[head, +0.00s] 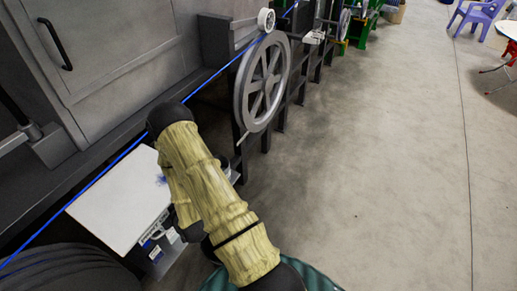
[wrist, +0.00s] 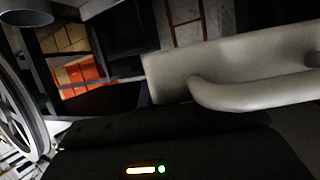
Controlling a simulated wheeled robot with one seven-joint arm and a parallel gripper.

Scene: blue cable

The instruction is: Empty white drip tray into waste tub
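In the wrist view, a white, smooth piece with a rounded bar-like handle (wrist: 250,92) fills the upper right, close in front of my gripper. It looks like part of the drip tray, but its full shape and contents are out of view. The black body of my gripper, with an orange and a green light, fills the bottom. Its fingertips cannot be made out, nor whether they touch the white piece. In the head view my arm hides the gripper. A dark green ribbed edge (head: 318,277) shows at the bottom; I cannot tell whether it is the waste tub.
A white flat-topped box (head: 120,200) with a blue smudge stands left of my arm. A blue cable (head: 110,167) runs along the grey machine, past a spoked handwheel (head: 262,82). Open concrete floor (head: 400,150) lies to the right. A purple chair (head: 475,17) is far off.

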